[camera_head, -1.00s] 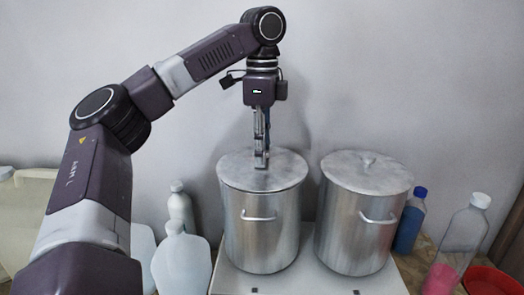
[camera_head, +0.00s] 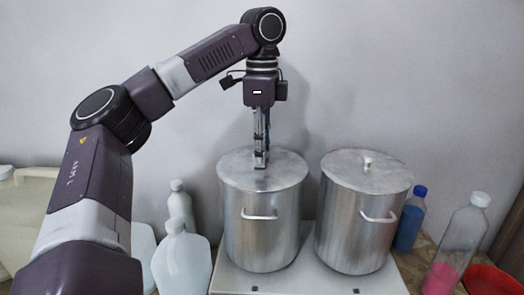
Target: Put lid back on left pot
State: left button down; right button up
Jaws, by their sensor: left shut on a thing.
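The left pot (camera_head: 263,232) is a tall grey metal pot with a front handle, standing on a white base. Its round metal lid (camera_head: 235,171) lies over the pot's mouth and looks level; I see no gap at the rim. My left gripper (camera_head: 261,163) points straight down at the lid's centre and is shut on the lid's knob, which the fingers hide. The right pot (camera_head: 352,232) stands close beside it with its own lid (camera_head: 383,177) on and the knob showing. My right gripper does not show.
White bottles (camera_head: 181,262) stand left of the pots. A blue bottle (camera_head: 409,228), a clear bottle with pink liquid (camera_head: 459,240) and a red bowl (camera_head: 489,281) stand on the right. The white base (camera_head: 300,280) carries both pots. The wall is close behind.

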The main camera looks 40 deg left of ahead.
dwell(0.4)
pick_arm(q)
jog(key=c, duration=1.1)
grip_release()
jog(key=shift+r, duration=3.5)
jog(key=shift+c, duration=0.2)
grip_shut()
